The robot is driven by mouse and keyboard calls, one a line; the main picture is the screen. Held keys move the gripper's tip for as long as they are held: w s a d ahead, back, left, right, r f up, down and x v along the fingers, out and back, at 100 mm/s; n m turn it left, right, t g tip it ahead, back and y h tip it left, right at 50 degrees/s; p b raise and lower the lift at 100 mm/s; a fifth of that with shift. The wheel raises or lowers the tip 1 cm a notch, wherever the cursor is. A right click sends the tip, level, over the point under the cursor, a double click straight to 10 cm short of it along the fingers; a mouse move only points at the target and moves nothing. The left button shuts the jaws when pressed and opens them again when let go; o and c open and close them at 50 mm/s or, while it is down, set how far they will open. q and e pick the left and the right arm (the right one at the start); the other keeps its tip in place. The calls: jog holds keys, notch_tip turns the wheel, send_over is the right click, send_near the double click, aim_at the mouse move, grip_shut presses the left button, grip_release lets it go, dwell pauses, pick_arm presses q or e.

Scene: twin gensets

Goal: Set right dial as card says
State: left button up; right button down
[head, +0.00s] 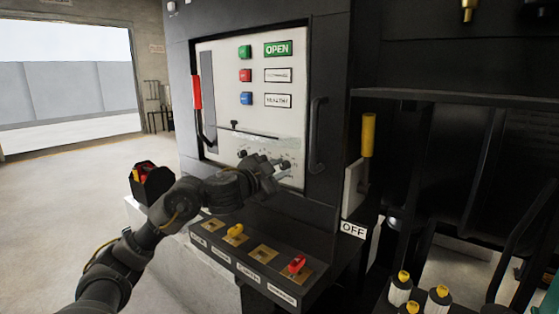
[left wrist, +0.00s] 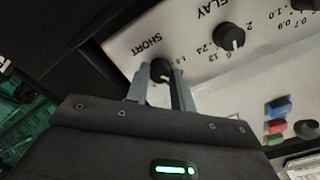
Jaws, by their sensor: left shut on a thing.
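My left gripper (head: 277,168) reaches the lower part of the white breaker panel (head: 217,110). In the left wrist view its two fingers (left wrist: 160,78) are shut on a small dark dial (left wrist: 159,67) beside the word SHORT; the fingers hide part of its scale. A second dark dial (left wrist: 231,37) labelled DELAY, with numbers around it, stands free. In the head view a dark knob (head: 243,153) shows left of the gripper. I cannot make out a card with a readable setting. My right gripper is not in view.
A red handle (head: 196,92) and green, red and blue buttons (head: 245,75) are on the panel. Below is a ledge with a yellow switch (head: 235,230) and a red one (head: 297,264). A yellow-gripped lever (head: 368,135) stands at right above an OFF label (head: 353,230).

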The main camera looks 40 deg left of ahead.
pick_arm(q)
jog(key=n+p, duration=0.3)
jog(key=p, duration=0.1)
jog(key=n+p, duration=0.3)
jog(key=p, duration=0.1)
jog(key=shift+r+n, duration=0.2)
jog(key=shift+n, duration=0.2)
jog(key=shift+f+n+p, duration=0.1)
jog(key=shift+n+p, duration=0.6)
jog(key=shift+p, duration=0.2)
jog(key=shift+n+p, duration=0.3)
jog(key=shift+f, duration=0.1)
jog(key=o, duration=0.9)
jog(key=shift+o, duration=0.4)
jog(key=shift+s, duration=0.1)
